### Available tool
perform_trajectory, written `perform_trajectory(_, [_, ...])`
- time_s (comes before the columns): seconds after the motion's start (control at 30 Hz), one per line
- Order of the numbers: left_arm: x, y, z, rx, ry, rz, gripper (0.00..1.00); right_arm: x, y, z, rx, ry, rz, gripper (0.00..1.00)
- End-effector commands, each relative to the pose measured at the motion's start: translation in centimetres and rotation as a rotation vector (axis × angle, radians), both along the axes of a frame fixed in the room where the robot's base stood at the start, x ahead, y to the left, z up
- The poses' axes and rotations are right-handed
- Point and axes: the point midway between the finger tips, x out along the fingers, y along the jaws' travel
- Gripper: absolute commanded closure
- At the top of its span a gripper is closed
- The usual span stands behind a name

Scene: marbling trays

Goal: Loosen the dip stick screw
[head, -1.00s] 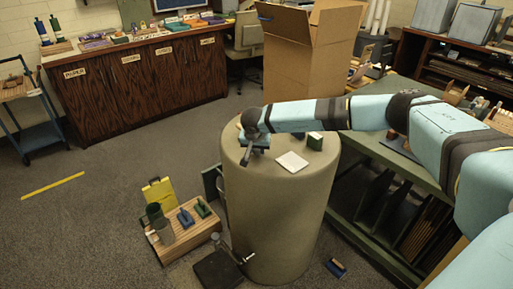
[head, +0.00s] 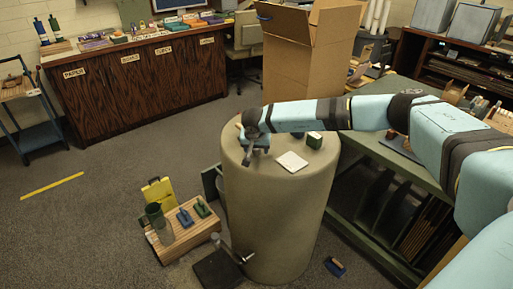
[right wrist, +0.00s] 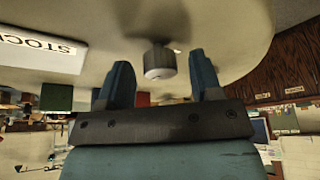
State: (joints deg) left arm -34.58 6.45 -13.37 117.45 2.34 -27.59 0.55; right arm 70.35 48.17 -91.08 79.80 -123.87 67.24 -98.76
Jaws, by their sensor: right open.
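The dip stick screw (right wrist: 160,62) shows in the right wrist view as a short grey round knob with a pale end face, on the drum's top. My right gripper (right wrist: 163,78) is open, with one finger on each side of the screw's line. The screw lies between and slightly beyond the fingertips, with gaps on both sides. In the head view my right gripper (head: 252,160) is low over the left part of the drum top (head: 300,177), and I cannot make out the screw there. My left gripper is not in view.
A white card (head: 292,161), lettered STOCK in the wrist view, and a small green box (head: 315,140) are on the drum top. A wooden crate (head: 180,240) with brushes stands on the floor to the left. A cardboard box (head: 300,60) stands behind.

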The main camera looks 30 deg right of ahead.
Motion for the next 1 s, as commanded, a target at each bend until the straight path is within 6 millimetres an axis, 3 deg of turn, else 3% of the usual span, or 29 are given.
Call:
perform_trajectory(0.27, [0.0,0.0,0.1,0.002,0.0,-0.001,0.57,-0.7,0.6,2.3,0.002,-0.002,0.002,0.41])
perform_trajectory(0.7, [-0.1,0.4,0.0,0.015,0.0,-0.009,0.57,-3.4,2.9,10.9,0.001,-0.002,0.001,0.41])
perform_trajectory(1.0, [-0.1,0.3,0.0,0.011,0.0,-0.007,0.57,-4.1,3.3,12.8,0.0,0.0,-0.001,0.41])
